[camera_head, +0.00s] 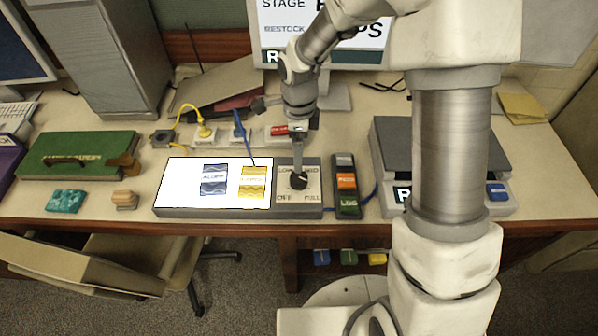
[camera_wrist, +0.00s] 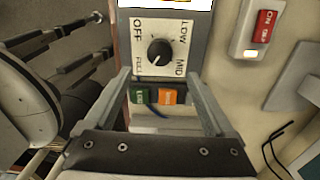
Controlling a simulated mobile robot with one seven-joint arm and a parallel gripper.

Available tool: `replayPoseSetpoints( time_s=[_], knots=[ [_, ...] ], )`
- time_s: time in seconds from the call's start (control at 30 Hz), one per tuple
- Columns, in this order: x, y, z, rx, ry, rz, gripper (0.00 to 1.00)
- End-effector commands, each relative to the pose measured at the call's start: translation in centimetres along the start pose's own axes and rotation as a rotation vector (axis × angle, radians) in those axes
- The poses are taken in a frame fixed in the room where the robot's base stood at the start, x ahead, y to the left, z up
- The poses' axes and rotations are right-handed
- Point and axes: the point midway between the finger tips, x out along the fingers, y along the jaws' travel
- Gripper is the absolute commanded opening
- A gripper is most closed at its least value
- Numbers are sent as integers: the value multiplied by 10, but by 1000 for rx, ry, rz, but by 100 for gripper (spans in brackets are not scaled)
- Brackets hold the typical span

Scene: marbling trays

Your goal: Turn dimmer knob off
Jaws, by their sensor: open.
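The black dimmer knob (camera_head: 298,181) sits on a light dial plate at the right end of the grey light-box base, and it also shows in the wrist view (camera_wrist: 160,52). The plate is marked OFF, LOW, MID and FULL. A small white mark on the knob appears to point toward FULL. The light panel (camera_head: 185,185) glows bright white. My gripper (camera_wrist: 158,75) is open, with its two fingers spread on either side of the dial plate's lower part in the wrist view. Nothing is between them.
A dark holder with coloured blocks (camera_head: 346,182) stands just right of the dial. Blue and yellow striped pieces (camera_head: 214,180) lie on the panel. A grey device (camera_head: 385,145) is farther right. Yellow and blue cords (camera_head: 239,122) lie behind. A red switch (camera_wrist: 264,26) shows in the wrist view.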

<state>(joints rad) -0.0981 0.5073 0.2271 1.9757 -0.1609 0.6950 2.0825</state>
Motion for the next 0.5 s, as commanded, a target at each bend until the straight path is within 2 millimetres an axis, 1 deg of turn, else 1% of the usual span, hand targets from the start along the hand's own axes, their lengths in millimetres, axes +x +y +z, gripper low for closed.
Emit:
replayPoseSetpoints(
  time_s=[0.03, 0.2, 0.4, 0.5],
  knots=[
    [12, 1, 0, -1, 0, 5, 89],
    [45, 2, 0, -2, 0, 5, 89],
    [76, 1, 0, -2, 0, 3, 89],
    [86, 0, 0, -1, -1, 1, 89]
  ],
)
